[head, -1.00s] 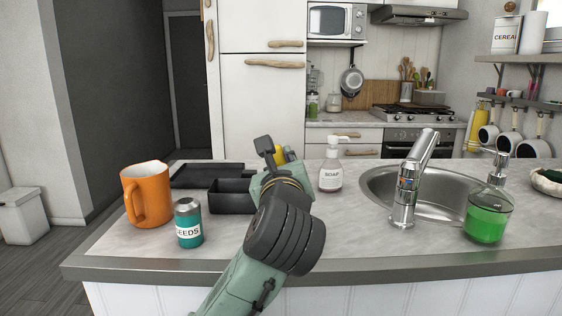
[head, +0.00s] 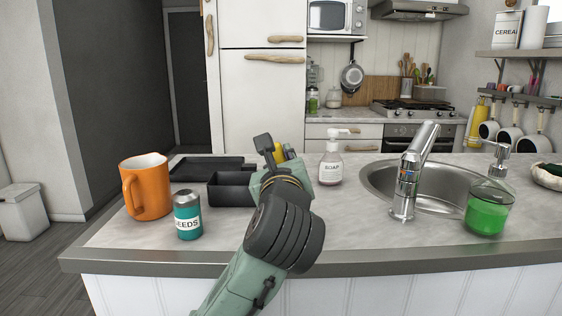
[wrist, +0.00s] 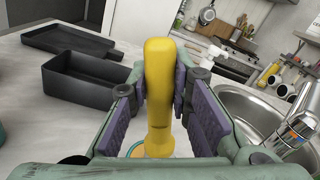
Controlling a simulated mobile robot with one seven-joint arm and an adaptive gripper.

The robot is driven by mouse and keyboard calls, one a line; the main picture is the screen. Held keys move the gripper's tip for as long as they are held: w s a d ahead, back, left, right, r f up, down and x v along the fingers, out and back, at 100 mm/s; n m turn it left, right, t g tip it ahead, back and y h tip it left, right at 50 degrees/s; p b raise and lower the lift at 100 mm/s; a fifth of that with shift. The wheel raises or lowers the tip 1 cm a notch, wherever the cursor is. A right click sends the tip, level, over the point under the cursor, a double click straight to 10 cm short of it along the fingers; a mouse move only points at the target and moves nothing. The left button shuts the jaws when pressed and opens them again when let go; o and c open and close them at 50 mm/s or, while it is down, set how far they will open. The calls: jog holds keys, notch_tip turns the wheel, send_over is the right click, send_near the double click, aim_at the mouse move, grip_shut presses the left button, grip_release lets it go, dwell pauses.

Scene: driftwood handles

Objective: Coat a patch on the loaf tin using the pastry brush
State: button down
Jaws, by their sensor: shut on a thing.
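The loaf tin (head: 228,189) is a black rectangular tin on the counter, just left of my gripper (head: 272,165). In the wrist view the tin (wrist: 85,82) is at the upper left, open side up and apart from my gripper. My gripper (wrist: 157,100) is shut on the thick yellow handle of the pastry brush (wrist: 158,75), which stands between the purple finger pads. In the head view only a bit of yellow (head: 289,151) shows behind my gripper. The brush's bristles are hidden, so I cannot tell whether they touch anything.
A flat black tray (head: 210,168) lies behind the tin. An orange mug (head: 148,190) and a teal seeds can (head: 187,216) stand at left. A soap bottle (head: 331,165), tap (head: 411,180), sink (head: 374,181) and green liquid dispenser (head: 488,210) are at right.

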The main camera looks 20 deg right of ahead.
jog(key=shift+f+b, duration=0.4)
jog(key=shift+f, duration=0.2)
dwell(1.1)
jog(key=shift+r, duration=0.1)
jog(key=shift+r+p, duration=2.95)
jog(key=shift+r, duration=0.55)
